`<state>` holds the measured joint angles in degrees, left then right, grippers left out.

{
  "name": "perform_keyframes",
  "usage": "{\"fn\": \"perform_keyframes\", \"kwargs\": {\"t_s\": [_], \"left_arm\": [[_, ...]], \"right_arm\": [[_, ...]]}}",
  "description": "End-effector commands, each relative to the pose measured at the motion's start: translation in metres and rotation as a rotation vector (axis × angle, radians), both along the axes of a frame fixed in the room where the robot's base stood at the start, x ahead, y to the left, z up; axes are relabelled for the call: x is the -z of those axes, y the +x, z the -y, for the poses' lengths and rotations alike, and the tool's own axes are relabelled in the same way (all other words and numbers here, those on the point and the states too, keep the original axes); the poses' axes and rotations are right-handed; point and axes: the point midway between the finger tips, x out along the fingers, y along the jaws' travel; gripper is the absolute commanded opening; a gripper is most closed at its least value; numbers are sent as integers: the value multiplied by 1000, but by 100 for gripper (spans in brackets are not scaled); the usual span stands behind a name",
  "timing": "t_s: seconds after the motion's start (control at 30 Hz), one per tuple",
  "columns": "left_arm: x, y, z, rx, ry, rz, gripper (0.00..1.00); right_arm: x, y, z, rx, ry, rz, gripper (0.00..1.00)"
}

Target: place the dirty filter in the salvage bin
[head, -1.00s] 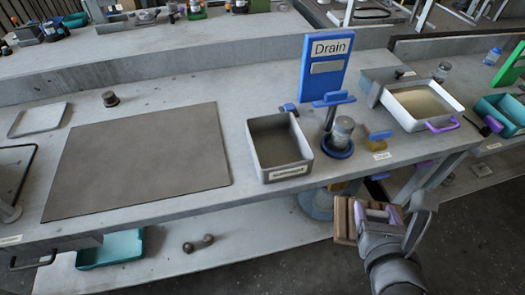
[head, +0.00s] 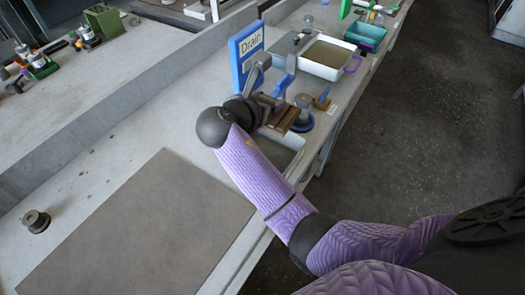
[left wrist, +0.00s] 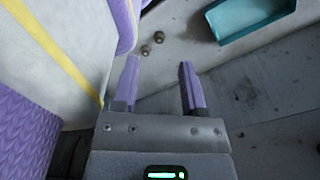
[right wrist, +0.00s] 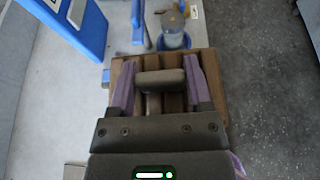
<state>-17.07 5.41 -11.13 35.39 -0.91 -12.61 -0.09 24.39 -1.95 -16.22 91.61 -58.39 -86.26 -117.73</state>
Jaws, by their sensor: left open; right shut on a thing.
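My right gripper (head: 262,106) is shut on the brown ribbed filter (head: 286,117), which also shows between its fingers (right wrist: 160,82) in the right wrist view. The filter (right wrist: 212,88) is held above the bench, near the blue Drain sign. A grey open bin (head: 288,140) is mostly hidden under my right arm and the filter. Its label cannot be read, and I cannot tell how far the filter is over it. My left gripper (left wrist: 160,85) is open and empty in the left wrist view, and is outside the head view.
The blue Drain sign (head: 247,55) stands close behind the filter. A jar on a blue base (right wrist: 174,38) is just beyond it. A white tray (head: 328,58) and teal bin (head: 366,36) stand farther along the bench. A dark mat (head: 140,235) lies bare at the near left.

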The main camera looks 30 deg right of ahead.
Motion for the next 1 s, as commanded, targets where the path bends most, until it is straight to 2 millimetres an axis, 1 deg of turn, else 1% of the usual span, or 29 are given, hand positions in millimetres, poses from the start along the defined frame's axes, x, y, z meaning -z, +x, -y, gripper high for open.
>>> {"fn": "perform_keyframes", "kwargs": {"t_s": [0.03,0.07,0.13,0.23,0.3,0.43,0.57,0.6,0.7,0.8,1.0], "left_arm": [[-2,-1,2,0,-2,-3,54],[-1,-2,3,-1,-4,-4,54],[7,-4,5,-1,-8,-9,54],[21,-7,7,-2,-11,-15,54],[26,-7,7,-2,-11,-17,54],[33,-8,7,-2,-11,-19,54],[45,-8,4,0,-7,-19,54],[46,-8,2,2,-4,-17,54],[43,-6,-3,6,2,-13,54],[42,-5,-3,7,3,-11,54],[43,-5,-2,5,1,-11,54]], "right_arm": [[-5,2,-3,21,1,0,3],[-4,3,-4,31,1,-1,3],[11,3,-4,43,-2,-5,3],[40,3,-4,44,-3,-6,3],[53,3,-4,43,-2,-5,3],[70,3,-4,42,-2,-4,3],[95,3,-4,41,-2,-5,3],[98,3,-4,42,-2,-3,3],[94,3,-4,42,-1,0,3],[94,3,-4,42,-1,0,3],[100,3,-4,41,-2,-1,3]]}}
